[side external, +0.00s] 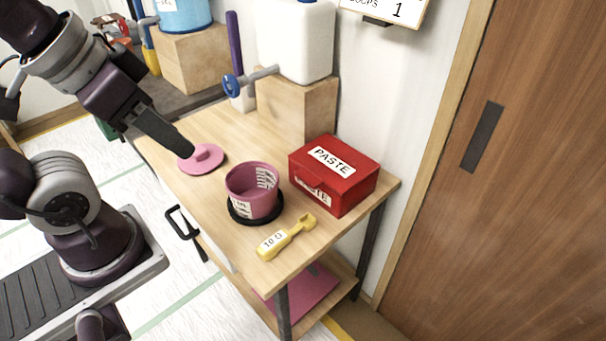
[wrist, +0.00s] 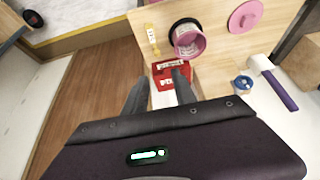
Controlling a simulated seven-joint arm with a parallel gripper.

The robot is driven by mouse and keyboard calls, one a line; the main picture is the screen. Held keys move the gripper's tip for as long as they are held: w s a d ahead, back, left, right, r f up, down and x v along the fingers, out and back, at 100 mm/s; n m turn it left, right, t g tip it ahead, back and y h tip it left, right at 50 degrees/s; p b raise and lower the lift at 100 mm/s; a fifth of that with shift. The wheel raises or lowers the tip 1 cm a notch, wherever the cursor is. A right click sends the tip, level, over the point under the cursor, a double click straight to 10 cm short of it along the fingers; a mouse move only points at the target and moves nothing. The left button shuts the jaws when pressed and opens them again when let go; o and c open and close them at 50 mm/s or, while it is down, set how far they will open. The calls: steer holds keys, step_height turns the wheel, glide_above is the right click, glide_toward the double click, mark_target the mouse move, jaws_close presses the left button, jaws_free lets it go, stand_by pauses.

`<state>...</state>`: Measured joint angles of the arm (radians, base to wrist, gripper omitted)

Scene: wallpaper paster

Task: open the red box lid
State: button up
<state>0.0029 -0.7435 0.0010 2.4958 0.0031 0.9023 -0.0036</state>
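The red box (side external: 335,190) stands at the right end of the wooden table, with white PASTE labels on its lid and front. Its lid (side external: 350,153) is shut. In the wrist view the red box (wrist: 158,72) shows beyond my fingertips, partly hidden by the right finger. My gripper (side external: 188,152) is in the air at the table's left end, in front of the pink disc lid in the picture and well apart from the box. In the wrist view my gripper (wrist: 160,75) has its two fingers spread with nothing between them.
A pink pot (side external: 250,192) on a black round base stands left of the box. A yellow-handled tool (side external: 285,238) lies in front. The pink disc lid (side external: 207,160) lies farther left. A white container (side external: 295,40) with a blue-knobbed tap stands on a wooden block (side external: 298,110) behind.

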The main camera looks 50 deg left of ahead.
steer(key=w+f+g+y, duration=0.1)
steer(key=w+g, duration=0.3)
steer(key=w, duration=0.3)
steer(key=m+y, duration=0.2)
steer(key=y, duration=1.1)
glide_above(313, 188)
steer(key=s+d, duration=0.2)
steer(key=s, duration=0.2)
step_height(313, 188, down, 20)
steer(key=d+f+m+t+y, duration=0.1)
steer(key=f, duration=0.1)
steer(key=w+d+f+t, duration=0.1)
steer(key=f+t, duration=0.1)
steer(key=f, duration=0.1)
steer(key=d+f+m+t+y, duration=0.1)
steer(key=f+t, duration=0.1)
steer(key=shift+w+d+f+m+y, duration=0.2)
steer(key=shift+w+f+m+y, duration=0.1)
steer(key=shift+w+f, duration=0.05)
steer(key=x, duration=0.7)
jaws_close()
steer(key=shift+d, duration=0.1)
